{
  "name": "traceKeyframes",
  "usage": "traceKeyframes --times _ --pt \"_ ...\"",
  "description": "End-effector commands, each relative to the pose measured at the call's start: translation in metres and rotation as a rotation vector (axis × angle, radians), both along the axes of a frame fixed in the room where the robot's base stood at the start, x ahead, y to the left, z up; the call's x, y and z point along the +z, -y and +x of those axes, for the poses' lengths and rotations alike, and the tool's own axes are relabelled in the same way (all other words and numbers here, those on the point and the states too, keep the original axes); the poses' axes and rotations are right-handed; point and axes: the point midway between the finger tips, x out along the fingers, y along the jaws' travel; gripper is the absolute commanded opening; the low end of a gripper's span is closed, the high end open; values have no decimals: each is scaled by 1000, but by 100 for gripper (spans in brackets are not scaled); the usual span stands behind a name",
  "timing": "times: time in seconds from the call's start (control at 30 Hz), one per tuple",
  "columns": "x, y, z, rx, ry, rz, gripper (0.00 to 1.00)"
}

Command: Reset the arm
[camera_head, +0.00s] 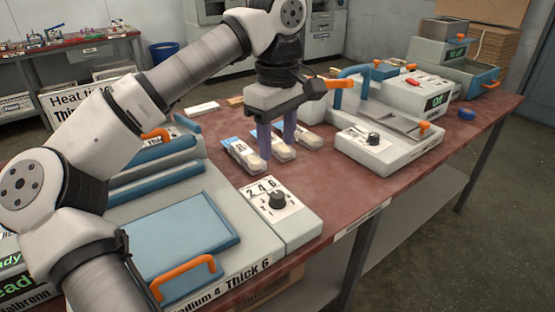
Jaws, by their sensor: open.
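My arm reaches in from the left of the head view. My gripper (276,143) points down over the middle of the red-brown table (315,195). Its two bluish fingers are apart with nothing held between them. Several small pale packets with blue ends, such as the nearest packet (243,155), lie on the table around and behind the fingertips. I cannot tell whether the fingers touch any packet.
A machine with a blue plate (170,245) and orange handle stands front left, beside a dial box (280,207). A second dial machine (385,150) stands to the right. A small blue object (467,114) lies near the right edge.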

Motion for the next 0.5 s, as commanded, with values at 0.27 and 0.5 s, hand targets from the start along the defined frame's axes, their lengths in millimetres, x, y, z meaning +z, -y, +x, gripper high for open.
traceKeyframes --times 0.27,0.5 --pt "17 0 0 1 0 0 50" --pt "18 0 0 0 0 0 50"
